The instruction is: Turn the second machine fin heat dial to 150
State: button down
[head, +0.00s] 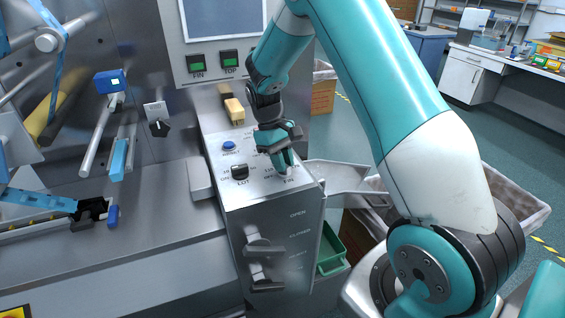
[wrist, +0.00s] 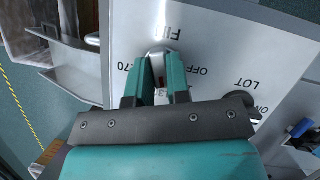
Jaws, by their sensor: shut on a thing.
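The fin heat dial (wrist: 160,50) sits on the top panel of a steel control box, beside the printed FIN label. In the wrist view my gripper (wrist: 160,82) points down at the panel with its two teal fingers closed on either side of the dial. The marks OFF and 270 show around it; the number between the fingers is partly covered, so I cannot read the setting. In the head view my gripper (head: 284,166) is over the front right of the panel and its fingers hide most of the dial.
The black LOT knob (head: 240,171) stands left of my gripper, with a blue button (head: 229,146) behind it. Two dark handles (head: 264,245) stick out of the box front. A screen housing (head: 222,40) rises behind. A metal chute (head: 340,176) lies to the right.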

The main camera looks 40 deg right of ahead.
jog(key=m, duration=0.1)
jog(key=m+y, duration=0.1)
jog(key=m, duration=0.1)
jog(key=m+y, duration=0.1)
jog(key=m, duration=0.1)
jog(key=shift+s+d+f, duration=0.1)
jog(key=shift+s+f, duration=0.05)
jog(key=shift+s, duration=0.1)
jog(key=shift+m+t+y+p, duration=0.25)
jog(key=shift+m+y+p, duration=0.2)
jog(key=shift+m, duration=0.75)
jog(key=shift+m+t+y+p, duration=0.25)
jog(key=shift+m+y+p, duration=0.15)
jog(key=shift+m, duration=0.8)
jog(key=c, duration=1.1)
grip_release()
jog(key=shift+w+d, duration=0.1)
